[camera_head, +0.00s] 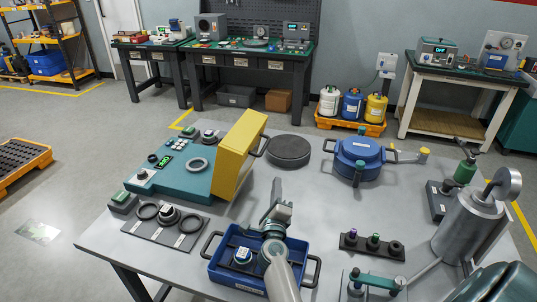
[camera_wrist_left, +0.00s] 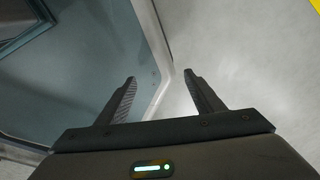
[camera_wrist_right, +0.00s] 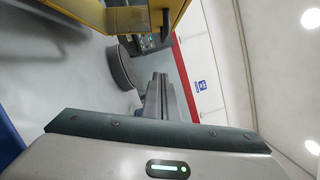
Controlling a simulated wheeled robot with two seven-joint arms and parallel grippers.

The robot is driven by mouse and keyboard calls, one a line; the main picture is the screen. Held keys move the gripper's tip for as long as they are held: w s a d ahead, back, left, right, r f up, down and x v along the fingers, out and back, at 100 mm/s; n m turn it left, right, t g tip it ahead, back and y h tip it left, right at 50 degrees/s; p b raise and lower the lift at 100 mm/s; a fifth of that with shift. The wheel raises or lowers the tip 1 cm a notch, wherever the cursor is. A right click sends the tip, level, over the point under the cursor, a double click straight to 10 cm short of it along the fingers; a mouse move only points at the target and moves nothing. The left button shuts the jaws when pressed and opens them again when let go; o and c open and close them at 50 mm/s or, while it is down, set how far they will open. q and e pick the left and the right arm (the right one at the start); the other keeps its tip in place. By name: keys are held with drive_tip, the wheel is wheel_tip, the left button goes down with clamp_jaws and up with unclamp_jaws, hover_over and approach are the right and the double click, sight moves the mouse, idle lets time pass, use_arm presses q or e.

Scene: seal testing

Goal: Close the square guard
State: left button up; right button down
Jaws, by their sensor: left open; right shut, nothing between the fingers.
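The yellow square guard (camera_head: 240,155) stands raised and tilted at the right side of the teal machine (camera_head: 175,165). A dark handle (camera_head: 263,146) is on its right face. In the right wrist view, part of the yellow guard (camera_wrist_right: 172,12) shows at the top. My right gripper (camera_head: 278,184) is shut and empty, right of and below the guard in the head view, apart from it. Its closed fingers (camera_wrist_right: 160,82) show in the right wrist view. My left gripper (camera_wrist_left: 159,78) is open and empty in the left wrist view. It is not in the head view.
A blue tray (camera_head: 218,275) lies below my right gripper. A dark round disc (camera_head: 289,150) lies right of the guard. A blue round device (camera_head: 358,158), a small holder (camera_head: 371,247) and a metal cylinder (camera_head: 468,232) stand further right. Bare tabletop (camera_head: 320,205) lies between.

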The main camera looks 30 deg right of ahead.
sight(246, 156)
use_arm(q)
drive_tip(key=shift+s+a+r+p, duration=0.5)
drive_tip(key=shift+s+r+p, duration=0.1)
drive_tip(key=shift+s, duration=0.1)
use_arm(e)
drive_tip(key=w+d+r, duration=0.3)
drive_tip(key=w, duration=0.7)
drive_tip(key=shift+w+d, duration=0.15)
drive_tip(key=shift+w, duration=0.1)
drive_tip(key=shift+r, duration=0.1)
